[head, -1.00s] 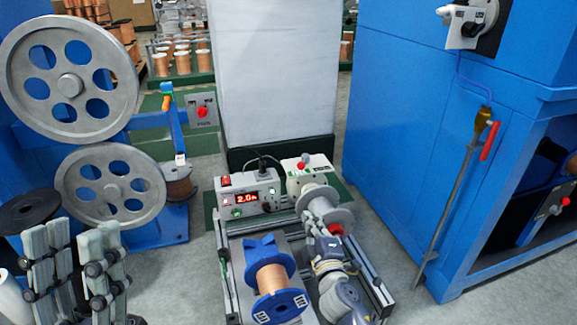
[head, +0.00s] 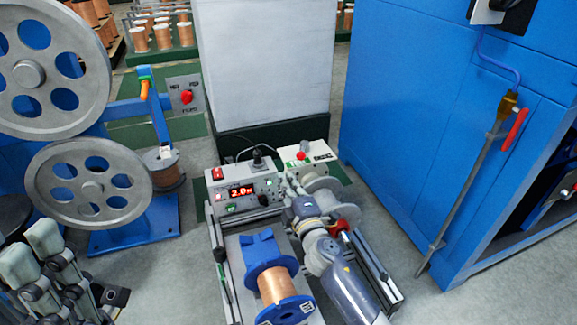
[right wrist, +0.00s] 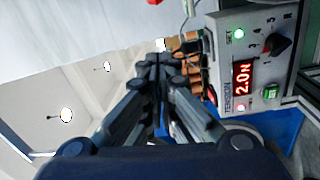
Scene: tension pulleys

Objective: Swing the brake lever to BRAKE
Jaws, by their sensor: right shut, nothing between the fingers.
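I cannot tell for certain which part is the brake lever, since the labels are too small to read. A white box with a red knob (head: 302,156) and lettering stands behind the frame. A red handle (head: 343,227) sits on the right of the frame, beside my right arm. My right gripper (head: 288,182) is shut and empty, between the tension unit and a grey flanged spool (head: 322,186). Its fingertips (right wrist: 158,60) meet in the right wrist view. My left gripper (head: 30,252) is at the lower left, partly cut off; its opening is unclear.
The tension unit (head: 243,191) reads 2.0; it also shows in the right wrist view (right wrist: 240,85). A copper spool (head: 277,286) sits on the frame in front. Grey wheels (head: 87,184) stand left, near a panel with a red knob (head: 187,97). A blue cabinet (head: 430,140) stands right.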

